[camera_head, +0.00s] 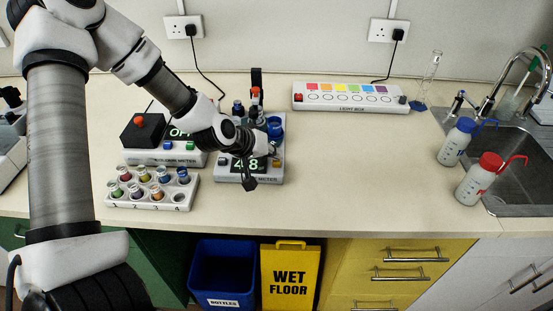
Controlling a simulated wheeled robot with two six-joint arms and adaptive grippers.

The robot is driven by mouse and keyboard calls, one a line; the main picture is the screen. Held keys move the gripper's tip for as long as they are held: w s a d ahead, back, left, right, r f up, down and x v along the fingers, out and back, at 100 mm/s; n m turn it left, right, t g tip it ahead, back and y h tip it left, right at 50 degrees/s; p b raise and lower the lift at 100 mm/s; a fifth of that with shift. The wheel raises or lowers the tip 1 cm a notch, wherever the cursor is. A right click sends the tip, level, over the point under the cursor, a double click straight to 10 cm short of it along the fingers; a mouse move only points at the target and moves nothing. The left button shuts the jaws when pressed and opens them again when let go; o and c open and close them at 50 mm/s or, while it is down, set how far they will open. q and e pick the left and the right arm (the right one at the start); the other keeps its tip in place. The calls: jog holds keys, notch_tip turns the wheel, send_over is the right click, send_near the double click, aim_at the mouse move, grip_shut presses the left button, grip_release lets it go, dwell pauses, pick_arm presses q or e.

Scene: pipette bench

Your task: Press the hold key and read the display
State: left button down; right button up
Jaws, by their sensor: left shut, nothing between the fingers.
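The meter (222,178) in the middle of the bench has a lit display (240,164) with green digits that look like 4.8, partly covered by my gripper. A small yellow key (276,162) shows at its right side and a small blue one (222,161) at its left. I cannot read which key is hold. My left gripper (250,184) is shut and empty, its tips over the meter's front; contact cannot be told. A second meter (160,157) to the left has a display (180,132) reading OFF. My right gripper is not in view.
A white rack (150,203) of several coloured vials stands in front of the left meter. A light box (350,104) lies at the back. Two wash bottles (457,143) (480,180) stand by the sink (510,185). The bench right of the meter is clear.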

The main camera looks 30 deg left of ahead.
aim_at(274, 162)
pick_arm(q)
jog(key=shift+r+p, duration=0.3)
jog(key=shift+r, duration=0.35)
notch_tip(274, 162, up, 6)
jog(key=p, duration=0.5)
jog(key=shift+p, duration=0.35)
